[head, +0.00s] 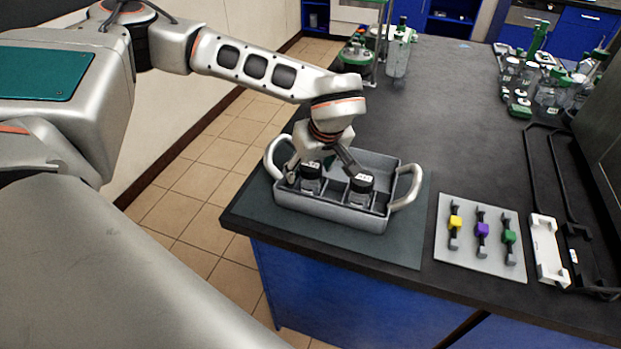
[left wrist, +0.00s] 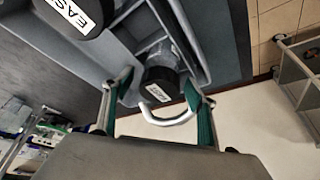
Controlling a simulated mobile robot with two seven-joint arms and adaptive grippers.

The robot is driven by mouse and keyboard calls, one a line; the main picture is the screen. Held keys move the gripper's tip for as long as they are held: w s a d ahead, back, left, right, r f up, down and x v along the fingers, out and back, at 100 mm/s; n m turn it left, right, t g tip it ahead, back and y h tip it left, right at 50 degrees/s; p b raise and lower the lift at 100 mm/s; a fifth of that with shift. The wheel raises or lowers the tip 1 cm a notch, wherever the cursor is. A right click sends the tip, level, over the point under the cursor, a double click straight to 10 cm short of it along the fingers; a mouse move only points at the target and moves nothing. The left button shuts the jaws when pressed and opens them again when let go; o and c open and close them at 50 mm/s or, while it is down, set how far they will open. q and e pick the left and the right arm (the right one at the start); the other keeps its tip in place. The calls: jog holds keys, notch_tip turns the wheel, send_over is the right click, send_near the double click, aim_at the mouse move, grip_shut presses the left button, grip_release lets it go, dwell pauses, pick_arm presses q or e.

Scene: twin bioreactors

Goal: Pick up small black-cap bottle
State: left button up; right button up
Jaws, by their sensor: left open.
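Two black-cap bottles stand upright in a grey tray (head: 330,214) with light handles on the counter. The small black-cap bottle (head: 311,184) is in the left part of the tray. The larger black-cap bottle (head: 360,194) is to its right. My left gripper (head: 322,172) is open over the tray, its fingers on either side of the small bottle. In the left wrist view the small bottle's cap (left wrist: 161,83) lies between and beyond the spread green-padded fingers (left wrist: 156,106). I cannot tell whether a finger touches it. The larger bottle's cap (left wrist: 72,14) shows at upper left. My right gripper is not seen.
The tray rests on a dark mat (head: 405,240) near the counter's front left corner. To the right are a light plate (head: 480,250) with yellow, purple and green clips, and a white holder (head: 547,250). Green-topped glassware (head: 398,55) stands farther back. The counter's middle is clear.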

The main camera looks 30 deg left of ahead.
pick_arm(q)
jog(key=c, duration=1.3)
jog(key=shift+r, duration=0.1)
